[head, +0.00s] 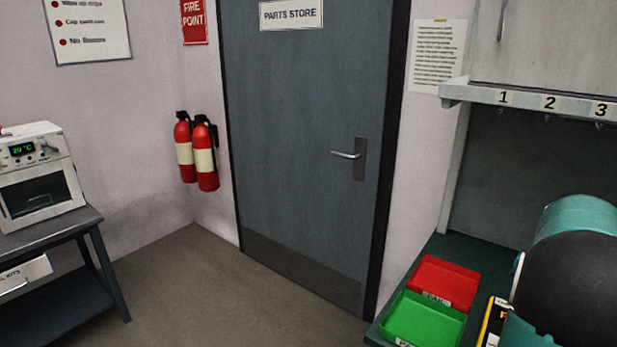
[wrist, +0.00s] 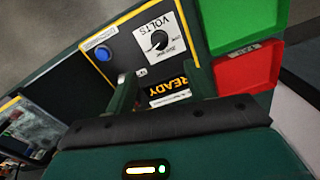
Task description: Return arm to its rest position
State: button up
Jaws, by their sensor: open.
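My gripper (wrist: 162,78) shows in the wrist view, with its two dark green fingers apart and nothing seen between them. I cannot tell how far the fingers are from the panel. In the head view, my teal and black arm fills the lower right, and my gripper's fingers cannot be made out there.
A red tray (head: 446,282) and a green tray (head: 424,318) lie on the bench left of my arm. A shelf (head: 530,98) numbered 1 to 3 hangs above. A grey door (head: 300,130), two fire extinguishers (head: 206,160) and an oven (head: 40,178) stand beyond open floor (head: 200,290).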

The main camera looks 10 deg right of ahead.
jog(key=w+a+r+n+t, duration=0.1)
jog(key=a+r+n, duration=0.25)
jog(key=a, duration=0.85)
jog(key=w+a+r+n+t, duration=0.1)
jog(key=a+r+n+t, duration=0.2)
jog(key=a, duration=0.9)
jog(key=s+a+n, duration=0.2)
jog(key=s+a, duration=0.3)
jog(key=a, duration=0.3)
jog(key=s+a+n+t, duration=0.1)
jog(key=s+a+n, duration=0.2)
jog(key=a, duration=0.6)
jog(key=shift+s+a+f+n+t, duration=0.15)
jog(key=shift+s+f+n+t, duration=0.2)
jog(key=shift+s, duration=0.5)
jog(key=c, duration=0.4)
